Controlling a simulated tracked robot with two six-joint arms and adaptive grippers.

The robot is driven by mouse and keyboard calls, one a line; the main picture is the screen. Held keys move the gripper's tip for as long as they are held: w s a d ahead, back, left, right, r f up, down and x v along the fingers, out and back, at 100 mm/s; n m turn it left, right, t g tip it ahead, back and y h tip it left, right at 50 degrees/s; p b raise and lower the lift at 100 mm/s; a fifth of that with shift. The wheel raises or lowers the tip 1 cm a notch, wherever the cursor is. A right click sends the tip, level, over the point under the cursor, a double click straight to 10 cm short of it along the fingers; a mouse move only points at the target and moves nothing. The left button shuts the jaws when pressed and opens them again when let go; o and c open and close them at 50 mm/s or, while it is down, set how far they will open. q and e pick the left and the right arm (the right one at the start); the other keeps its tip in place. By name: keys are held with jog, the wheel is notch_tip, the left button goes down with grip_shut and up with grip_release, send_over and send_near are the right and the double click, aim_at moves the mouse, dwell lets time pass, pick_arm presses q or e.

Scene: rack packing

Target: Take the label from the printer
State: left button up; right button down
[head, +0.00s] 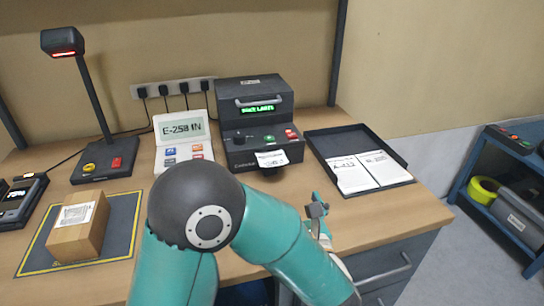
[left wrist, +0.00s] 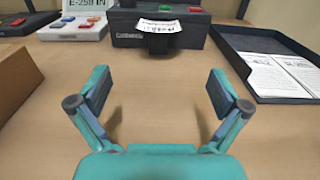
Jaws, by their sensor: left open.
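The printer (head: 258,105) is a dark box with a green lit display, standing at the back of the desk. A white printed label (head: 271,158) sticks out of its lower front. The label also shows in the left wrist view (left wrist: 158,26), straight ahead at the top middle. My left gripper (left wrist: 160,92) is open and empty, a short way in front of the printer and apart from the label. In the head view my left arm hides part of the desk and most of the gripper, of which a bit (head: 318,212) shows. My right gripper is in neither view.
A black tray (head: 401,164) with printed sheets lies right of the printer. A white display unit (head: 183,134) stands left of it. A lamp-like scanner stand (head: 103,170) is farther left. A cardboard box (head: 78,228) sits on a dark mat (head: 126,211). Bare desk lies before the printer.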

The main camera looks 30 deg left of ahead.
pick_arm(q)
send_near(272, 159)
jog(key=shift+w+a+f+p, duration=0.1)
jog(key=shift+w+a+p, duration=0.25)
jog(key=shift+w+a, duration=0.15)
jog(key=p+x, duration=0.1)
jog(key=x, duration=0.4)
jog(key=c, duration=0.6)
